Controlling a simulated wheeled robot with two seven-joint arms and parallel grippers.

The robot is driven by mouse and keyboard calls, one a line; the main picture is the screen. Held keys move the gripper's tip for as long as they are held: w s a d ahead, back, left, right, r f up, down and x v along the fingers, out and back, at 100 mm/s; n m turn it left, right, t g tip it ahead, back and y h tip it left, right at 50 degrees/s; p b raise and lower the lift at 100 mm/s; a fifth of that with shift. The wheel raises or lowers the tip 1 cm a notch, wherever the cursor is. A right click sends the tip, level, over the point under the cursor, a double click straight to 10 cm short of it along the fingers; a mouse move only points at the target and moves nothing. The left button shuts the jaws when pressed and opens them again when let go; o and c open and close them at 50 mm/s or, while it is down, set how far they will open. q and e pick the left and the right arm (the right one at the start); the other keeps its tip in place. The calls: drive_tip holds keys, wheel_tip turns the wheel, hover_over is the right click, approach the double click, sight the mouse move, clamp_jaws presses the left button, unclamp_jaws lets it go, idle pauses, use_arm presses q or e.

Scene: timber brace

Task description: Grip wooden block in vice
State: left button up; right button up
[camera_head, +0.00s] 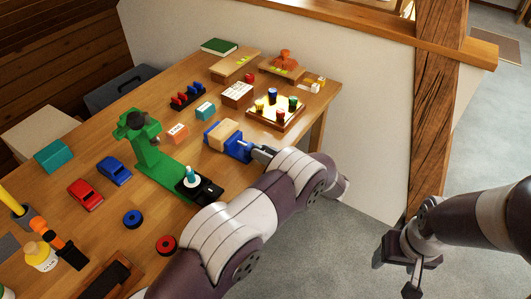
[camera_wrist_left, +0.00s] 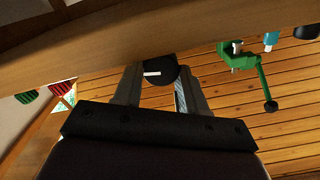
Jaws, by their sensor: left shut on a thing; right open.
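The blue vice (camera_head: 238,147) stands near the right-hand edge of the workbench. The pale wooden block (camera_head: 222,134) sits at its jaws; I cannot tell how tightly they press on it. My left gripper (camera_head: 260,154) is at the vice's near right end, shut on the vice handle. In the left wrist view a dark round part (camera_wrist_left: 162,70) with a light bar across it shows between the fingers of my left gripper (camera_wrist_left: 156,88). My right gripper (camera_head: 408,272) is open and empty, over the floor to the right of the bench.
A green drill press (camera_head: 150,155) stands left of the vice. Toy cars, tape rolls and a glue bottle (camera_head: 40,256) cover the left. A timber post (camera_head: 428,120) rises at the right.

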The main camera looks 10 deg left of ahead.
use_arm(q)
drive_tip(key=o, duration=1.1)
drive_tip(key=shift+c, duration=0.2)
drive_tip(key=b+v, duration=0.1)
drive_tip(key=v, duration=1.1)
drive_tip(key=shift+d, duration=0.35)
drive_tip(key=shift+a+r, duration=0.1)
drive_tip(key=shift+r, duration=0.05)
